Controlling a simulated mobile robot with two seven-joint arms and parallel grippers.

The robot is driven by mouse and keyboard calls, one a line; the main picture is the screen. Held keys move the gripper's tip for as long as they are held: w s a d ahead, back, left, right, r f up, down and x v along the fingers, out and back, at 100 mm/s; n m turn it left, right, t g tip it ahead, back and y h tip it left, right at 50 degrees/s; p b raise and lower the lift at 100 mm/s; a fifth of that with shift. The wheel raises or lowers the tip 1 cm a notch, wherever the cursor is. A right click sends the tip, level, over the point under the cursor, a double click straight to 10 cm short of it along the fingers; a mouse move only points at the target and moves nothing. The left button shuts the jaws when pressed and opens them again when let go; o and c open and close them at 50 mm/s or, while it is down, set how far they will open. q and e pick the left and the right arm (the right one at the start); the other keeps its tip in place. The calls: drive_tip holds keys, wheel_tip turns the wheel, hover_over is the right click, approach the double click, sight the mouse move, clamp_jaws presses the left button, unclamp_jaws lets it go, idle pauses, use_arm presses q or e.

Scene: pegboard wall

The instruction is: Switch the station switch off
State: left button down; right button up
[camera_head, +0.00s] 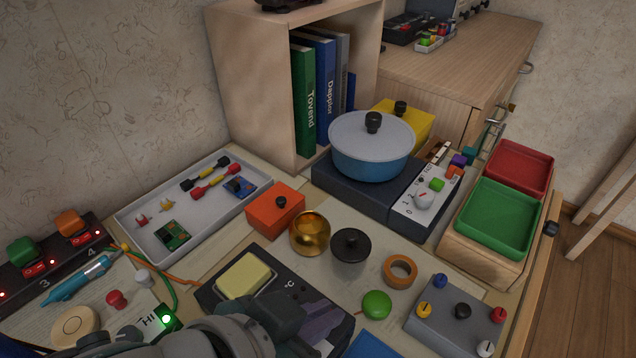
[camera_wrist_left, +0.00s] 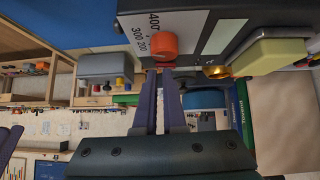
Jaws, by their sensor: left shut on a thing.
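The black station (camera_head: 268,292) with a °C mark and a yellow sponge (camera_head: 243,275) stands at the front middle in the head view. In the left wrist view its face, seen upside down, carries an orange knob (camera_wrist_left: 163,44) beside a scale marked 200, 300 and 400. My left gripper (camera_wrist_left: 160,73) is at this knob, its fingers close together and shut on it. In the head view my left gripper (camera_head: 325,322) lies over the station's front and the knob is hidden. I see no separate switch on the station.
A power strip with lit red switches (camera_head: 35,270) lies at the far left.

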use_arm(q)
drive_tip(key=shift+s+a+f, duration=0.2)
drive_tip(key=shift+s+f, duration=0.3)
drive_tip(key=shift+f, duration=0.3)
drive_tip(key=shift+w+a, duration=0.1)
drive_tip(key=shift+a, duration=0.1)
drive_tip(key=shift+w+a, duration=0.25)
drive_tip(key=shift+a, duration=0.1)
drive_tip(key=shift+w+r+p, duration=0.1)
drive_tip(key=shift+r+p, duration=0.1)
drive_tip(key=shift+p, duration=0.2)
drive_tip(key=r+p, duration=0.1)
drive_tip(key=r, duration=0.1)
drive_tip(key=r+p, duration=0.4)
drive_tip(key=shift+s+d, duration=0.2)
drive_tip(key=shift+d, duration=0.15)
drive_tip(key=p+v, duration=0.2)
drive_tip(key=v, duration=0.6)
drive_tip(key=shift+s+r, duration=0.3)
drive_tip(key=shift+s, duration=0.05)
